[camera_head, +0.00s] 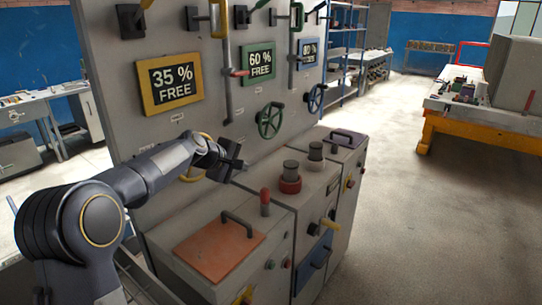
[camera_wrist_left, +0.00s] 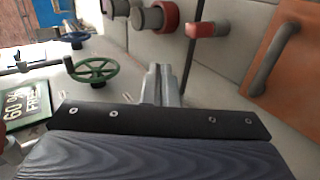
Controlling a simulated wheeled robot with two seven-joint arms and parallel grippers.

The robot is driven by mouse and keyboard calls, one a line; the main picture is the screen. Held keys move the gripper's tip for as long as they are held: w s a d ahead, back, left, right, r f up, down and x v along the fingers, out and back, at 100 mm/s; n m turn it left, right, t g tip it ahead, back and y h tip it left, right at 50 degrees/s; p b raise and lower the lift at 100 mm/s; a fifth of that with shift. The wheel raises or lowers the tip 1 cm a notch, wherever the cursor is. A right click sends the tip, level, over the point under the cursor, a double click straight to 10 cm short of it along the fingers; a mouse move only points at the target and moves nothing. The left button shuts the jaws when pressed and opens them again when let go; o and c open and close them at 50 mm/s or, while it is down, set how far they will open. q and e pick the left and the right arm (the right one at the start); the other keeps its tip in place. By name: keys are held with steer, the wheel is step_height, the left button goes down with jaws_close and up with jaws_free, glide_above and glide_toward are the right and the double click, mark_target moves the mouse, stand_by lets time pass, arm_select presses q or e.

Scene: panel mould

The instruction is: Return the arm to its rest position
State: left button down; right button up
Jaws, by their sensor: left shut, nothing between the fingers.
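My left arm (camera_head: 165,160) reaches in from the lower left of the head view, in front of the grey panel (camera_head: 210,110). My left gripper (camera_head: 238,163) is at the panel's lower part, above the cabinet tops, with its fingers together and empty. In the left wrist view its closed fingers (camera_wrist_left: 160,85) point away from the camera. A yellow ring handwheel (camera_head: 190,176) is partly hidden behind the arm. I cannot tell whether the arm touches it. My right gripper is not in view.
Below stand cabinets with an orange lid (camera_head: 215,252), a red-tipped lever (camera_head: 265,197) and round knobs (camera_head: 290,180). Green (camera_head: 270,121) and blue (camera_head: 316,98) handwheels are on the panel. A yellow-legged workbench (camera_head: 480,122) stands at right; the floor (camera_head: 400,220) between is clear.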

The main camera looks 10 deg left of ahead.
arm_select(q)
steer(key=s+d+m+g, duration=0.2)
steer(key=s+m, duration=0.4)
steer(key=s, duration=1.9)
steer(key=s+d+f+m, duration=0.1)
steer(key=s+f+m, duration=0.1)
steer(key=s, duration=0.4)
steer(key=s+d+f+m+g, duration=0.1)
steer(key=s+f+m, duration=0.1)
steer(key=s+f, duration=0.2)
steer(key=s+d+f+m+g, duration=0.1)
steer(key=s+f+m, duration=0.1)
steer(key=s, duration=0.7)
steer(key=shift+d+f, duration=0.35)
steer(key=shift+f, duration=0.5)
